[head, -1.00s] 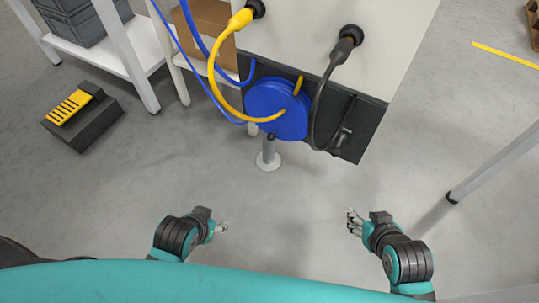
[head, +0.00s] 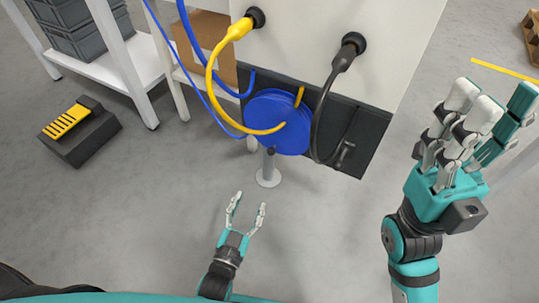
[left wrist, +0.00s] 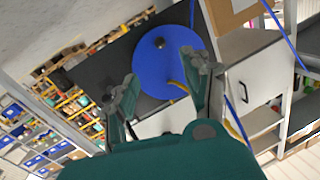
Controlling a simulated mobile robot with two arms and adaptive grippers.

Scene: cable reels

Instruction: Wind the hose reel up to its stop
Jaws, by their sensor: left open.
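The blue hose reel (head: 270,110) is mounted on the dark lower panel of a light cabinet. It also shows in the left wrist view (left wrist: 165,75), with a dark knob (left wrist: 160,43) on its face. A yellow cable (head: 212,85) runs from a plug down across the reel's face. My left gripper (head: 250,200) is open and empty, below the reel and apart from it. In the left wrist view its fingers (left wrist: 152,78) are spread, with the reel showing beyond and between them. My right gripper (head: 490,108) is raised at the right, open and empty, clear of the cabinet.
A black cable (head: 320,115) hangs from a socket right of the reel, beside a dark handle (head: 344,153). Blue cables (head: 195,60) hang at its left. A black and yellow pedal block (head: 80,130) lies on the floor. The floor before the reel is clear.

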